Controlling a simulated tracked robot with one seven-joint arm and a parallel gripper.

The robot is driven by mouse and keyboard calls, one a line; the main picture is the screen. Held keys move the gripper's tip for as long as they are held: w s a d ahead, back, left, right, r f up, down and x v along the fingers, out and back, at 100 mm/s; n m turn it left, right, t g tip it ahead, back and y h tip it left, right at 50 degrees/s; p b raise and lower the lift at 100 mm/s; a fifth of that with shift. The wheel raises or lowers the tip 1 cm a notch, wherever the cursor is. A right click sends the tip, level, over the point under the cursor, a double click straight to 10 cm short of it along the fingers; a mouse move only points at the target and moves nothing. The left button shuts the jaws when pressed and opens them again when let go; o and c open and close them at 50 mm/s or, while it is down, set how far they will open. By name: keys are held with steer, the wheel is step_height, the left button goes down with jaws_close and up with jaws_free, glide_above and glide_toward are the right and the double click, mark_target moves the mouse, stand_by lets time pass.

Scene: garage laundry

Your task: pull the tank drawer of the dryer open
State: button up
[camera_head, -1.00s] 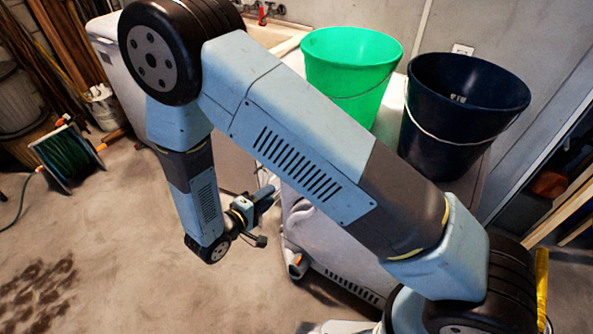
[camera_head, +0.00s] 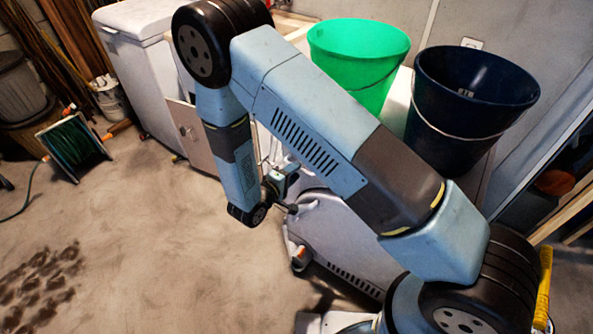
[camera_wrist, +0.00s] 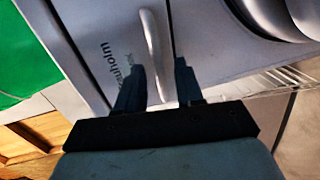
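The dryer (camera_head: 342,238) is the pale machine under the buckets in the head view, partly covered by my arm. In the wrist view its drawer front (camera_wrist: 92,30) fills the middle left, with dark lettering and a pale curved handle (camera_wrist: 153,45). The drawer front looks flush with the panel beside it. My gripper (camera_wrist: 160,64) is open, with its two dark fingers apart in front of the drawer. The handle shows between the fingers; I cannot tell whether either finger touches it. In the head view my forearm hides the drawer.
A green bucket (camera_head: 355,55) and a dark blue bucket (camera_head: 465,105) stand on top. In the wrist view a round door rim (camera_wrist: 275,15) lies to the right. A hose reel (camera_head: 72,147) and a white chest (camera_head: 135,60) stand at left.

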steer(key=shift+x, duration=0.9)
jaws_close()
steer(key=shift+d, duration=0.1)
